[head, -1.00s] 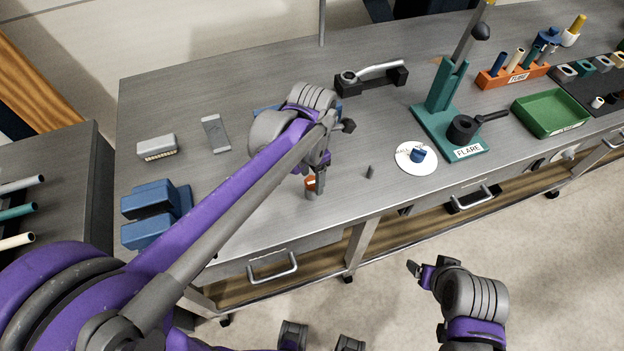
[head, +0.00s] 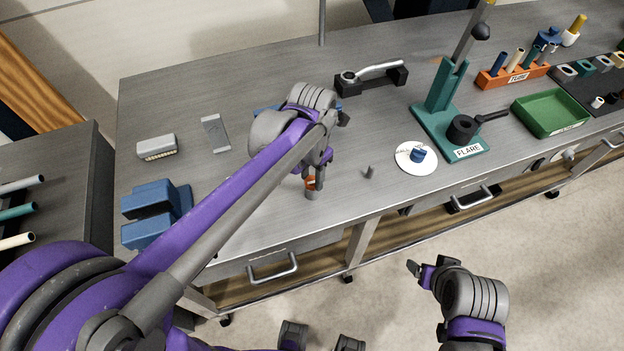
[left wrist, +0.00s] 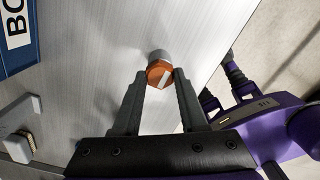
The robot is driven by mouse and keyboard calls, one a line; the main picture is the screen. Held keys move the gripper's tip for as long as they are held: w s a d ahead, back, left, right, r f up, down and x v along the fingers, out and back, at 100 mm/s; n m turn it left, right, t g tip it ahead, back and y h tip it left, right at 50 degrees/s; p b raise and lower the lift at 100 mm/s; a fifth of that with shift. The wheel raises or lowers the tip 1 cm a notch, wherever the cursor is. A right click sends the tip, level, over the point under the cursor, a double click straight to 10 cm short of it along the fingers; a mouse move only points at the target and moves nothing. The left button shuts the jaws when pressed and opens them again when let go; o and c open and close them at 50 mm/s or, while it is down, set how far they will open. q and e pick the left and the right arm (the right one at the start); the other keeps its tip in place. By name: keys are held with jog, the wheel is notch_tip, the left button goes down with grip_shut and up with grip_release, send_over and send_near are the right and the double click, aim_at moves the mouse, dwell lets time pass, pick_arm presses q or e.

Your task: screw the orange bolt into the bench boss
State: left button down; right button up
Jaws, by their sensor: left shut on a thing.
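The orange bolt (head: 310,183) stands at the top of the grey bench boss (head: 312,194) near the front edge of the bench. In the left wrist view the bolt's orange hex head (left wrist: 160,73) carries a white stripe, and part of the boss (left wrist: 158,55) shows behind it. My left gripper (left wrist: 160,76) is shut on the bolt, with one finger on each side of the head. The bolt's thread is hidden. My right gripper (head: 416,269) hangs in front of the bench, away from the bolt; its jaw opening is unclear.
A small grey peg (head: 370,172) stands right of the boss. Further right are a white disc (head: 404,163) with a blue piece and the green flare stand (head: 432,122). Blue blocks (head: 148,230) sit at the left. Bare bench top surrounds the boss.

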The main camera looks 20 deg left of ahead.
pick_arm(q)
jog(key=m, duration=0.8)
jog(key=shift+m, duration=1.8)
jog(key=shift+m, duration=0.6)
jog(key=m, duration=0.4)
jog(key=shift+f+m, duration=0.1)
jog(key=shift+m, duration=0.2)
jog(key=m, duration=0.5)
jog(key=shift+m, duration=0.6)
